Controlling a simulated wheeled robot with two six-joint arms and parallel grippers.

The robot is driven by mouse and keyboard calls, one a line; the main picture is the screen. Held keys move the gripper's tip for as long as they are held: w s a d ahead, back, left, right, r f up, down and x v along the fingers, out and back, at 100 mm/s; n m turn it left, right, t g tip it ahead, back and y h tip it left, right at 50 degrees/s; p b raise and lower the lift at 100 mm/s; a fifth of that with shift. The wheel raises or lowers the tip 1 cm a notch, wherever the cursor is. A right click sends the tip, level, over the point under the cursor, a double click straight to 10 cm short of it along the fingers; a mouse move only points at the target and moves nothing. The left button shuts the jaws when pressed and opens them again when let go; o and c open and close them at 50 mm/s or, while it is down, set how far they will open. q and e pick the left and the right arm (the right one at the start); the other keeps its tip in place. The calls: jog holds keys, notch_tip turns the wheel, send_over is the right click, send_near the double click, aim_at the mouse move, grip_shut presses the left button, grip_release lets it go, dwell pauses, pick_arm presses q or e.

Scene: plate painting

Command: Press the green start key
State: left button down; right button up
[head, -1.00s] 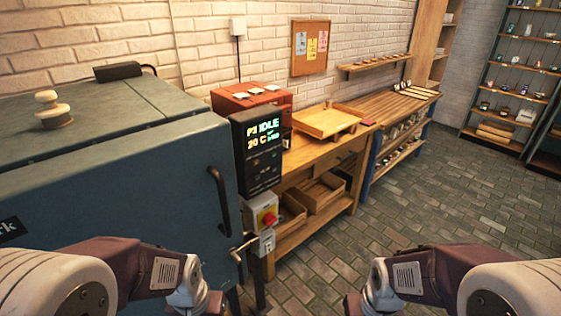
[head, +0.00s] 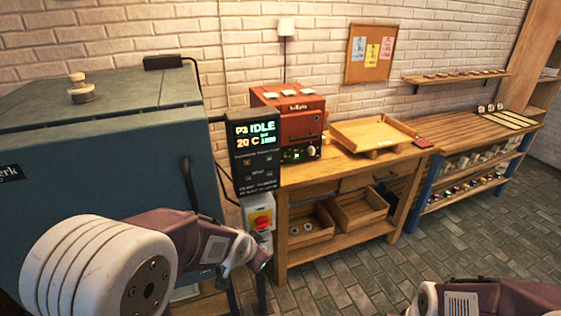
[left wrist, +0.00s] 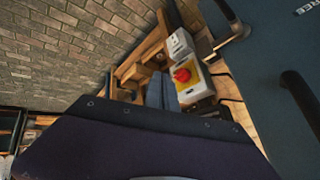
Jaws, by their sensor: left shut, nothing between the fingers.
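A dark control panel (head: 254,152) hangs at the right front edge of the blue-grey kiln (head: 110,150). Its display reads P3 IDLE and 20 C. Small keys sit below the display; I cannot make out which one is green.
A red-yellow switch box (head: 260,219) sits below the panel. The kiln's dark handle (left wrist: 300,92) is at right in the wrist view. A wooden bench (head: 345,168) to the right carries a red box (head: 288,112) and a wooden tray (head: 372,133). Brick floor in front is free.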

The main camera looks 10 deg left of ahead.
aim_at(269, 158)
pick_arm(q)
jog(key=w+d+r+m+t+h+b, duration=0.2)
jog(key=w+d+r+m+t, duration=0.2)
jog(key=w+r+m+t, duration=0.3)
jog(key=w+r+m, duration=0.1)
jog(key=w+r, duration=0.4)
jog(key=r, duration=0.2)
jog(key=shift+w+t+b, duration=0.35)
jog(key=shift+t+b, duration=0.05)
jog(key=shift+w+a+p, duration=0.85)
jog(key=shift+w, duration=0.35)
jog(key=shift+w+a+p, duration=0.8)
jog(key=shift+w+a, duration=0.05)
jog(key=shift+w, duration=0.35)
jog(key=shift+w+a+p, duration=0.85)
jog(key=shift+w, duration=0.35)
jog(key=shift+w+a, duration=0.25)
jog(key=shift+w, duration=0.1)
